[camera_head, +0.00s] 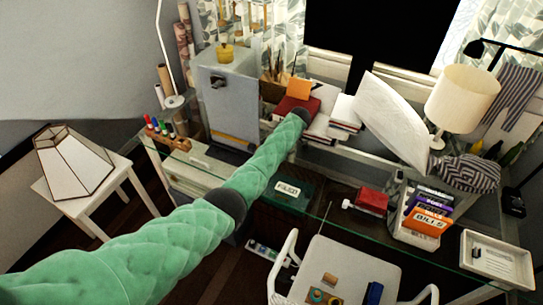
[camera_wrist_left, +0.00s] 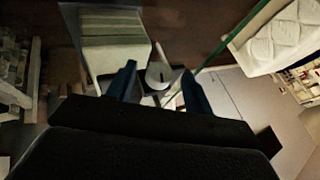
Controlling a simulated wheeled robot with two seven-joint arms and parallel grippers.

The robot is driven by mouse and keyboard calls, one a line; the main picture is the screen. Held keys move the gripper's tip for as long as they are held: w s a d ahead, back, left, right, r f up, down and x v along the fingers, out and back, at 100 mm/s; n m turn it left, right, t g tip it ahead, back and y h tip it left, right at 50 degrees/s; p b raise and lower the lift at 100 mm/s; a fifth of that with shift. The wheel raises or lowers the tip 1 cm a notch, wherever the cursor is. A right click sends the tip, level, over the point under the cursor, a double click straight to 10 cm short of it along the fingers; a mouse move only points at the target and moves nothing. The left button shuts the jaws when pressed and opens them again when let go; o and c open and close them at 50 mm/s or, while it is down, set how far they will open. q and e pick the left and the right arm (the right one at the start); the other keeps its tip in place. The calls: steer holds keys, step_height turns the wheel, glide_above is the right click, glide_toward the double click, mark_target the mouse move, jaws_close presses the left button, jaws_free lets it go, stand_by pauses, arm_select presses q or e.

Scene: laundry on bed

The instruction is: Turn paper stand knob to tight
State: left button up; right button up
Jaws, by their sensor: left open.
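A large tilted white sheet or board (camera_head: 388,118) stands at the back of the glass desk. It may be the paper stand, but I cannot tell, and no knob shows clearly on it. My left arm reaches across the desk, its far end beside the red and white books; the gripper is hidden in the head view. In the left wrist view my left gripper (camera_wrist_left: 160,90) is open, with its two dark blue fingers apart. A small pale round part (camera_wrist_left: 158,74) shows between and beyond the fingers; whether it is the knob is unclear. My right gripper is not in view.
A grey upright case (camera_head: 222,92) stands left of the arm's end. A lamp (camera_head: 461,95) and a file box with books (camera_head: 428,213) stand right. Red and white books (camera_head: 298,107) crowd the arm's end.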

arm_select(q)
steer(key=shift+b+v, duration=0.5)
steer(key=shift+v, duration=0.7)
steer(key=p+v, duration=0.1)
steer(key=v, duration=0.3)
steer(key=shift+w+d+r, duration=0.1)
steer(key=shift+d+r, duration=0.1)
steer(key=shift+r, duration=0.15)
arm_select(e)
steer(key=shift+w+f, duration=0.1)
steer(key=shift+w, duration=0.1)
